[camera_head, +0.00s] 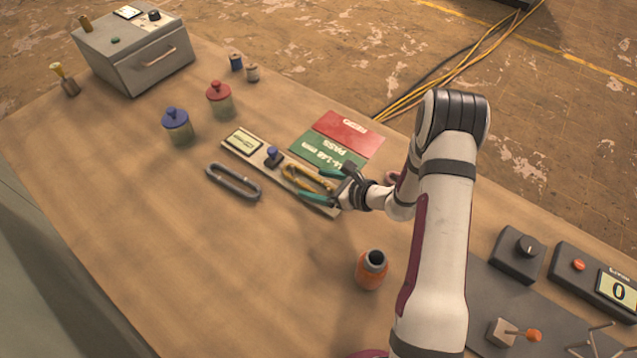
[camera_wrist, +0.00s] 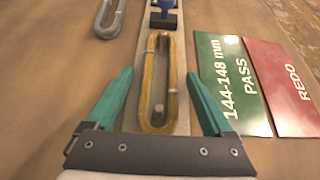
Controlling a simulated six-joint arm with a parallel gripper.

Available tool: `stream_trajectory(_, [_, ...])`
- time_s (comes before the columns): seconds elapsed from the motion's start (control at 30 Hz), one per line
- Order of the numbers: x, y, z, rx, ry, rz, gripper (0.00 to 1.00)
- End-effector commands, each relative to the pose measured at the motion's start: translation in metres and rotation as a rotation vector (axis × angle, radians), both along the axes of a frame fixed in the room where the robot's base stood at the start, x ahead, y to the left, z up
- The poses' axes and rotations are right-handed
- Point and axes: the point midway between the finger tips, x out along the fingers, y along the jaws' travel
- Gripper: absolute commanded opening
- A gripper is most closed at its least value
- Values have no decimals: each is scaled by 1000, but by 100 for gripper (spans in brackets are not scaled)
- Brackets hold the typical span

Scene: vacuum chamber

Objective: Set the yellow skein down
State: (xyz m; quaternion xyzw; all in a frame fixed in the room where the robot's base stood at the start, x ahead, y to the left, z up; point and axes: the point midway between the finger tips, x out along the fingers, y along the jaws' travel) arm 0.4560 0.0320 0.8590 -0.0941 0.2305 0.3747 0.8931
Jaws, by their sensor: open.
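The yellow skein (camera_wrist: 147,92) is a long loop lying on a pale narrow board (camera_wrist: 183,110); a small peg shows inside its near end. In the head view the skein (camera_head: 305,177) is partly hidden by my gripper. My gripper (camera_head: 322,184) is open, its two teal fingers on either side of the skein's near end. In the wrist view my gripper (camera_wrist: 158,82) has a gap between each finger and the skein, so nothing is held.
A grey skein (camera_head: 233,181) lies on the table left of the board. Green PASS (camera_head: 327,148) and red REDO (camera_head: 349,131) mats lie behind the board. An orange bottle (camera_head: 372,270) and two lidded jars (camera_head: 177,124) stand nearby. The front left table is clear.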

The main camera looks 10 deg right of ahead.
Motion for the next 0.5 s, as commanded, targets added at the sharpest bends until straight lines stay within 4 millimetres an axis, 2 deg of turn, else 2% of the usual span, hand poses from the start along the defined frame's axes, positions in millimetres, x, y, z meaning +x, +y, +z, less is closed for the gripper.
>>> stream_trajectory(0.17, [-14,-16,14,0,-1,-4,86])
stream_trajectory(0.5, [-64,-68,54,0,-3,-4,86])
